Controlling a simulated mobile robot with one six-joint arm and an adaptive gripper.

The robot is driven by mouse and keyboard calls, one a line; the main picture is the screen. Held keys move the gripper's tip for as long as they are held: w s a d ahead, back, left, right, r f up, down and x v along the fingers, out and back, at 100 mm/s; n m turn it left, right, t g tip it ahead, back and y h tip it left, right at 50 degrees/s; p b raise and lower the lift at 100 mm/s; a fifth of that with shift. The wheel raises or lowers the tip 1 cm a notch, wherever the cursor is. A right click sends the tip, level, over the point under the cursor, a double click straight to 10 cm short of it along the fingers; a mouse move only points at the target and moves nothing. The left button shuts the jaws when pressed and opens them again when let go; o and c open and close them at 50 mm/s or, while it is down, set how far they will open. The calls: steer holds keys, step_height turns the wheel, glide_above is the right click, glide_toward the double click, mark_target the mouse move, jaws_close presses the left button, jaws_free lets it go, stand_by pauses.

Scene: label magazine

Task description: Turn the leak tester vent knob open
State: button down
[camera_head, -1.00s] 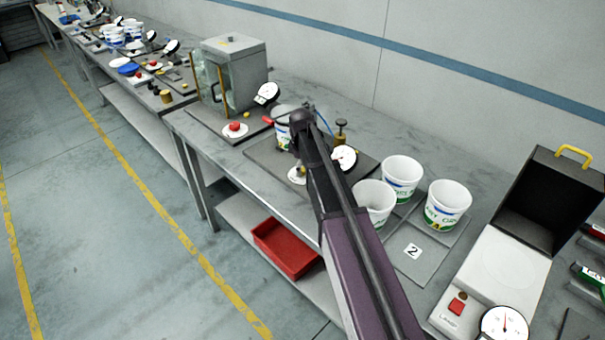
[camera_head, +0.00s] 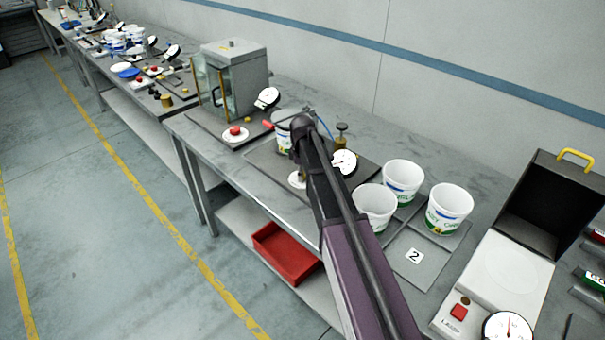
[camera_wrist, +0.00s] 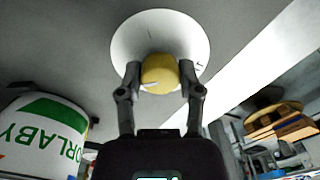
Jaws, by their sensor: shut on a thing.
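The vent knob (camera_wrist: 159,74) is a rounded yellow-brass knob in front of a white round plate (camera_wrist: 160,37) with small dark marks. A pale pointer mark shows low on the knob's left side. My gripper (camera_wrist: 159,78) has one finger on each side of the knob and is shut on it. In the head view the white plate (camera_head: 297,181) shows at the front of the leak tester's dark base (camera_head: 262,160). My arm hides most of the knob and gripper there. The tester's round gauge (camera_head: 344,162) stands right of my arm.
A printed tub (camera_head: 283,135) stands at the tester, and it also shows in the wrist view (camera_wrist: 40,138). Several white tubs, including one close to my arm (camera_head: 374,205), stand on the right. A glass-sided cabinet (camera_head: 232,75) is on the left. A red bin (camera_head: 287,255) lies below.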

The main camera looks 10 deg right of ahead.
steer(key=shift+m, duration=0.4)
steer(key=m, duration=0.3)
steer(key=shift+w, duration=0.1)
steer(key=m, duration=0.4)
steer(key=shift+m, duration=0.4)
steer(key=m, duration=0.3)
steer(key=shift+m, duration=2.3)
steer(key=shift+c, duration=1.3)
jaws_free()
